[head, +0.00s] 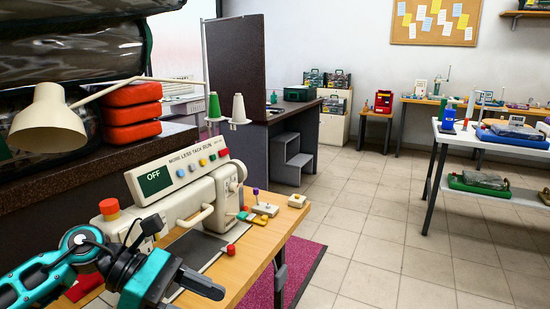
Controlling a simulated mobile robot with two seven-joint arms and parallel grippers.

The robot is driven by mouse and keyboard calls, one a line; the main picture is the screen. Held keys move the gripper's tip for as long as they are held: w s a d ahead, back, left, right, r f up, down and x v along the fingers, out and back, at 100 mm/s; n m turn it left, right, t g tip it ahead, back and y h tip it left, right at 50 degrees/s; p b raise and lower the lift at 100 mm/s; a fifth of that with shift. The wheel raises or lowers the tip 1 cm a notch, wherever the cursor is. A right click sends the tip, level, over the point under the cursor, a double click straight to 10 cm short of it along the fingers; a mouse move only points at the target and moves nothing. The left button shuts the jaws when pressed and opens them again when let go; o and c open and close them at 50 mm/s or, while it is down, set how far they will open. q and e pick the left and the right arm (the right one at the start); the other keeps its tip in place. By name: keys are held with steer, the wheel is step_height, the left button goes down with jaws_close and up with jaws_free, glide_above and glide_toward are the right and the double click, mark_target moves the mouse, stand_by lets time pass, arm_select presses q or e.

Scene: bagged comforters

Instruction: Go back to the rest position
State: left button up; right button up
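My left gripper (207,285) comes in from the lower left on a teal and black arm. It hangs over the front of a wooden table (262,247), beside a cream sewing machine (190,195). Its fingers point right, and nothing is visible in it. I cannot tell whether the fingers are parted or together. My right gripper is not in view. Dark bagged comforters (85,55) lie stacked at the upper left, partly cut off by the frame.
A cream lamp (48,120) and stacked red cushions (131,112) stand behind the machine. A joystick box (236,221) sits on the table's right part. A dark partition (237,60) and desk stand behind. White shelving (480,142) is at right. The tiled floor (390,240) between is clear.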

arm_select(q)
steer(key=d+r+n+t+h, duration=0.1)
steer(key=d+n+t+h, duration=0.55)
steer(key=n, duration=0.45)
steer(key=s+a+f+n+t+y, duration=0.1)
steer(key=a+f+n+t+y, duration=0.35)
steer(key=n, duration=0.75)
steer(key=a+f+n+t+y, duration=0.25)
steer(key=f+n+y, duration=0.45)
steer(key=n, duration=0.4)
steer(key=s+a+f+n+t+y, duration=0.1)
steer(key=a+f+n+t+y, duration=0.25)
steer(key=f+n, duration=0.65)
steer(key=s+a+f+n+g+y, duration=0.2)
steer(key=s+f+n+g, duration=0.2)
steer(key=s+f+n, duration=0.2)
steer(key=shift+s+a+n+g, duration=0.25)
steer(key=shift+s+n+g, duration=0.15)
steer(key=shift+s+n, duration=0.55)
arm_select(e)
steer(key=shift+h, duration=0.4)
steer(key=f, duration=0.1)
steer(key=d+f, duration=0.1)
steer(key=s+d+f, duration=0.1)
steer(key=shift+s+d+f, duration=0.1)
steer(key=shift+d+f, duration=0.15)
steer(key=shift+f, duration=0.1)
